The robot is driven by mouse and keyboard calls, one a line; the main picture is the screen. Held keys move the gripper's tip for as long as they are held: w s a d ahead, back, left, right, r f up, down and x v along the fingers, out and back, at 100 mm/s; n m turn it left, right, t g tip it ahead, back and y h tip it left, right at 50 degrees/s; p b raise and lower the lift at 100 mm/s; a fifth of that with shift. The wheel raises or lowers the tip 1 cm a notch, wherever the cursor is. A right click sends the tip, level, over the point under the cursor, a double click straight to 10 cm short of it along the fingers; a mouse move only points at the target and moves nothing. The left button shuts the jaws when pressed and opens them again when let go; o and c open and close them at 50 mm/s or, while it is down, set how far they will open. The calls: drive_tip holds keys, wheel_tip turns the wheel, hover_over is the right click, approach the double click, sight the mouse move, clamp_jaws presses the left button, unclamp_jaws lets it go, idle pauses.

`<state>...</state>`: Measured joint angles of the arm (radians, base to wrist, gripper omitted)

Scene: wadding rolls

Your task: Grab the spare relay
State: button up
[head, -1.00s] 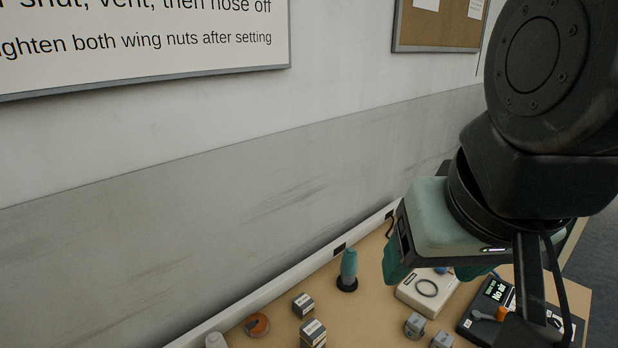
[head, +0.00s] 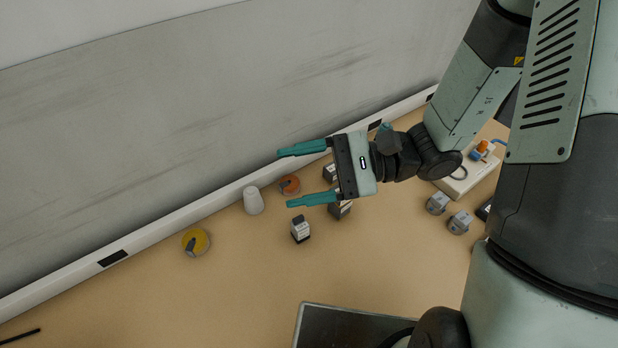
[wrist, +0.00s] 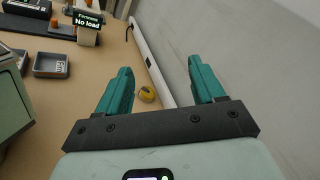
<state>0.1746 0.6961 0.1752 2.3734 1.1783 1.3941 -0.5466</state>
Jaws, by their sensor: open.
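Several small block-shaped parts stand on the tan bench in the head view; their labels are too small to read, so I cannot tell which is the spare relay. One white-and-dark block (head: 300,229) stands clear below my gripper in the picture. Two dark labelled blocks, one farther back (head: 330,173) and one nearer (head: 343,209), are partly hidden by my gripper. Two grey blocks (head: 437,203) (head: 460,222) stand to the right. My gripper (head: 285,178) is open and empty, its teal fingers pointing left. In the wrist view its fingertips (wrist: 160,75) are wide apart.
A white cup-like piece (head: 253,200), an orange disc (head: 289,185) and a yellow roll (head: 196,242) lie near the wall-side trunking (head: 170,226). A dark-topped panel (head: 345,328) is at the front. The wrist view shows a "No load" display (wrist: 88,19) and grey bins (wrist: 50,65).

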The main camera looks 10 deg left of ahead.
drive_tip(key=w+a+f+m+t+y, duration=0.1)
drive_tip(key=w+f+m+t+y, duration=0.35)
drive_tip(key=f+m+t, duration=0.55)
drive_tip(key=m+t+h, duration=0.3)
drive_tip(key=m+t, duration=0.3)
hover_over(296, 218)
drive_tip(key=d, duration=0.2)
drive_tip(key=f, duration=0.6)
drive_tip(key=shift+s, duration=0.3)
drive_tip(key=f+m+t+h, duration=0.1)
drive_tip(key=f, duration=0.1)
drive_tip(key=s+f+m+t+h, duration=0.1)
drive_tip(key=f+m+h, duration=0.1)
drive_tip(key=f, duration=0.1)
drive_tip(key=f+m+t+h, duration=0.1)
drive_tip(key=f+m+h, duration=0.1)
drive_tip(key=f, duration=0.1)
drive_tip(key=shift+s+d+f+h, duration=0.1)
drive_tip(key=shift+s+d+h, duration=0.15)
drive_tip(key=shift+s+d, duration=0.15)
drive_tip(key=shift+x, duration=2.4)
drive_tip(key=shift+c, duration=0.5)
drive_tip(key=c, duration=1)
